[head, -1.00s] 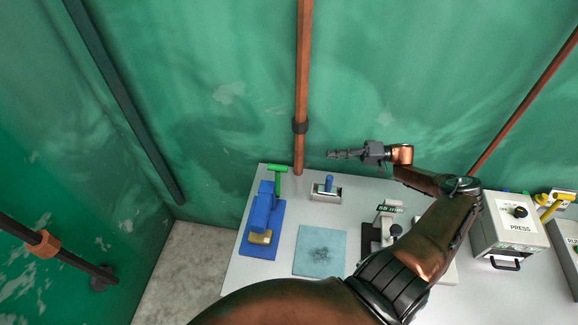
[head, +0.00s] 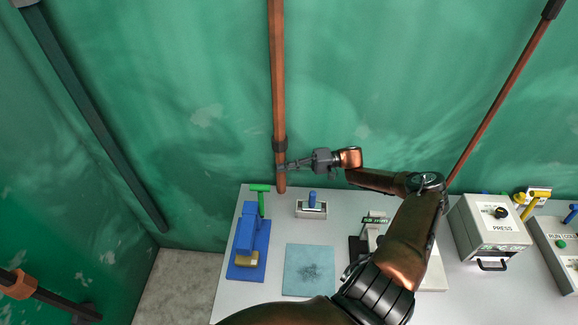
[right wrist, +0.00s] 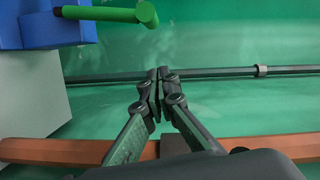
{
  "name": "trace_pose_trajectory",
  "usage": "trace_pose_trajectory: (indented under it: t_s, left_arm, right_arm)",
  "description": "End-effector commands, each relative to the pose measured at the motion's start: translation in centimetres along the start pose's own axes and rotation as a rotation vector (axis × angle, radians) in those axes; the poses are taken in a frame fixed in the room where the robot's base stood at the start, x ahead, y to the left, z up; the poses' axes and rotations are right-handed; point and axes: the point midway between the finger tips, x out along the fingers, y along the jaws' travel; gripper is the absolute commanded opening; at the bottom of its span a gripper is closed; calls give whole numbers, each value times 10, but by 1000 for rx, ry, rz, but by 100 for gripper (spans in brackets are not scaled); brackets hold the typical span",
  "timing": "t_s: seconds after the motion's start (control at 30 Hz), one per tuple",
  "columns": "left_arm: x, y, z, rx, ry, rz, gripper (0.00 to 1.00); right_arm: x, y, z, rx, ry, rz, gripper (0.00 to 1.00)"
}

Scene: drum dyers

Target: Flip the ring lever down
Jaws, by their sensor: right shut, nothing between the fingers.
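A blue hand press (head: 247,236) stands at the left of the bench, with a green lever (head: 261,190) raised at its back. A small grey box with a short upright blue lever (head: 312,198) stands to its right. I cannot tell which of these is the ring lever; no ring shows clearly. My right gripper (head: 283,167) is shut and empty, above the back edge of the bench, up and right of the green lever, apart from it. The right wrist view shows the shut fingertips (right wrist: 160,73) and the green lever (right wrist: 105,14) at top left. My left gripper is not in view.
A teal mat (head: 309,270) lies on the white bench. Right of it stand a stamping device (head: 375,222) partly behind my arm, a PRESS box (head: 492,230) and a control box (head: 558,245). A copper pipe (head: 279,100) runs up the green wall near the gripper.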

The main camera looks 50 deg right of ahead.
Motion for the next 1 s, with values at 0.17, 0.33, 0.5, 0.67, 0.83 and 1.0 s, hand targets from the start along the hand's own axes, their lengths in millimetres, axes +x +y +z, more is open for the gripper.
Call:
trace_pose_trajectory:
  t_s: [0.17,0.33,0.5,0.67,0.83,1.0]
  left_arm:
    - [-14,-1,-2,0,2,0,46]
    - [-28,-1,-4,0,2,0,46]
    - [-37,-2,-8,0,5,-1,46]
    - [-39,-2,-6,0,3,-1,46]
    - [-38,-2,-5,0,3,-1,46]
    - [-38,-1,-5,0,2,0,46]
  right_arm:
    - [40,-4,-1,-1,-1,-5,0]
    - [58,-3,14,5,-2,0,0]
    - [63,-2,32,3,-1,0,0]
    - [64,-1,38,0,0,0,0]
    - [64,0,39,0,0,1,0]
    - [64,0,38,-1,-1,1,0]
